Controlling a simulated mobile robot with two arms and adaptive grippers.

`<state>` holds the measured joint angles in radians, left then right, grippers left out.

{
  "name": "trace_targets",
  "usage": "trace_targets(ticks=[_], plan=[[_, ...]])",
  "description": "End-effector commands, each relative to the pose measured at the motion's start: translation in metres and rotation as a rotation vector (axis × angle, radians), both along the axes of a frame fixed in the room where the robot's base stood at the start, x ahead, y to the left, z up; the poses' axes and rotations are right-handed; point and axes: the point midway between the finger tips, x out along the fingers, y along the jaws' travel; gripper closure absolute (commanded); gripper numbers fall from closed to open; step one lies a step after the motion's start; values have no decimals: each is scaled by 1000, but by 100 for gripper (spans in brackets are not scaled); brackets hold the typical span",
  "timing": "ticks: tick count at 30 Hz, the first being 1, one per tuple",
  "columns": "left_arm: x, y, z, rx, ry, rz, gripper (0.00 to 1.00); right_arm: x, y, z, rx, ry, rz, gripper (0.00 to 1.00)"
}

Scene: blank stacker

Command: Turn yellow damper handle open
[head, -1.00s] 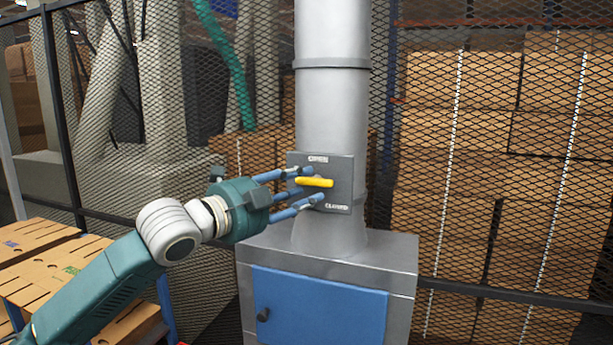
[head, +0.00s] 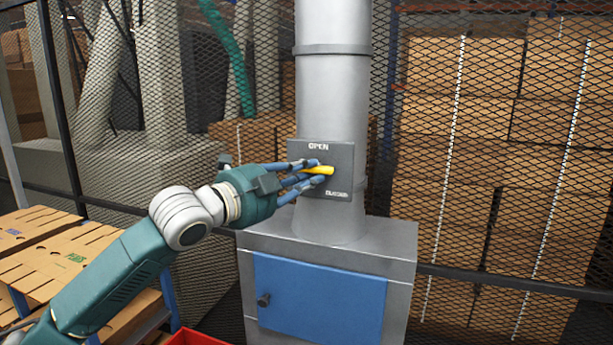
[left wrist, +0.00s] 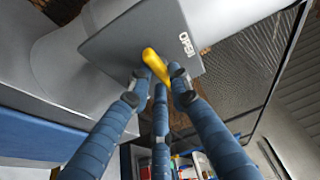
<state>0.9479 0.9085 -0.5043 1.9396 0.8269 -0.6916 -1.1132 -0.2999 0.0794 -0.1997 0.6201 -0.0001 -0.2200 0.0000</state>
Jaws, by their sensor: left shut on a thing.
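The yellow damper handle (head: 321,170) sits on a grey square plate (head: 341,153) fixed to the grey duct. The plate reads OPEN at its top and has a second, blurred label at its bottom. The handle lies roughly level, between the two labels. My left gripper (head: 316,172) is shut on the handle, its blue fingers around it from the left and partly hiding it. In the left wrist view the yellow handle (left wrist: 156,64) shows between the fingertips, near the word OPEN. My right gripper is not in view.
The grey duct (head: 334,95) rises from a grey cabinet with a blue door (head: 318,298) and a dark knob. Mesh fencing stands behind, with stacked cardboard boxes (head: 550,160) beyond it. Flat cardboard pieces (head: 50,250) lie at the left. A red edge (head: 195,338) shows at the bottom.

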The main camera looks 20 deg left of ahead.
Motion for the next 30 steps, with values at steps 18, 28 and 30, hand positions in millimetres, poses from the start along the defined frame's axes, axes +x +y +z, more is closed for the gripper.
trace_targets(ticks=[18,28,30], plan=[[0,-5,-10,-458,16,-3,100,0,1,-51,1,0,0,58],[0,-8,-10,-773,29,-4,100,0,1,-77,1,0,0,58],[0,-9,-10,-841,31,-4,100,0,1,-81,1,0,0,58]])
